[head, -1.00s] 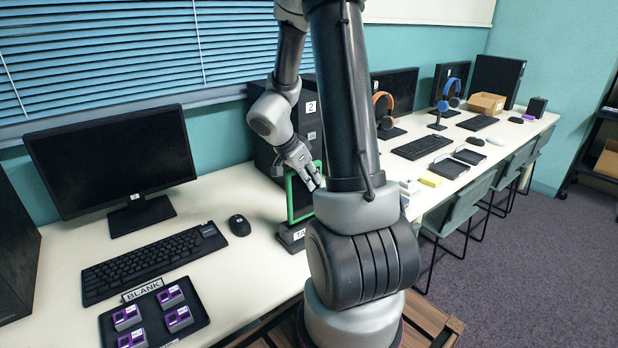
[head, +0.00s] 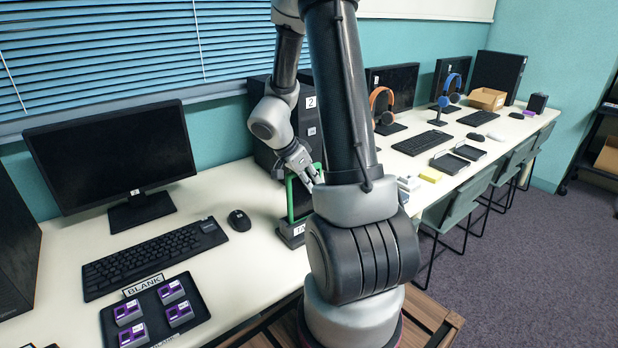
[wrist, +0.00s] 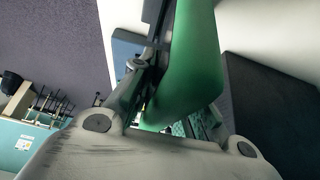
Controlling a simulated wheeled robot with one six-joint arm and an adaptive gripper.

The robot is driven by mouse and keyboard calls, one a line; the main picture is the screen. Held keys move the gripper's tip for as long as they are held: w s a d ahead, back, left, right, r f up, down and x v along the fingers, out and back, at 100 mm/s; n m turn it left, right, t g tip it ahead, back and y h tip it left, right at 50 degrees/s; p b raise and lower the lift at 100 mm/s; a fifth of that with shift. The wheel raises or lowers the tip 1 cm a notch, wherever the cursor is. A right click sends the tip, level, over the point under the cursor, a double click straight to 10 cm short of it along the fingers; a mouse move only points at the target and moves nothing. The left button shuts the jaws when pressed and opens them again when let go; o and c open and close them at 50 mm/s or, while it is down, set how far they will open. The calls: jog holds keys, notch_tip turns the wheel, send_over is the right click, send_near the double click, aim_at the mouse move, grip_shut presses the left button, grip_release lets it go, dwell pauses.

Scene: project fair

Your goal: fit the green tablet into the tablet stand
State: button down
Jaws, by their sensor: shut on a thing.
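The green tablet, a dark panel with a green edge, stands roughly upright in the head view (head: 290,198), partly hidden by my arm. It fills the middle of the wrist view (wrist: 190,65). My gripper (head: 309,177) is shut on its upper part. The dark tablet stand (head: 291,236) with a white label is on the white desk, directly below the tablet. The tablet's lower edge shows at the top of the stand. I cannot tell whether it sits in the slot. My arm hides the stand's right side.
A dark computer tower (head: 262,135) stands close behind the tablet. A mouse (head: 239,220), keyboard (head: 155,258) and monitor (head: 112,160) are to the left. A black tray (head: 197,322) with several purple-topped blocks is at front left. White desk is clear between mouse and stand.

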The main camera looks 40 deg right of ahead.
jog(key=shift+f, duration=0.25)
dwell(0.4)
jog(key=shift+f, duration=1.2)
dwell(0.4)
jog(key=c, duration=1.3)
grip_release()
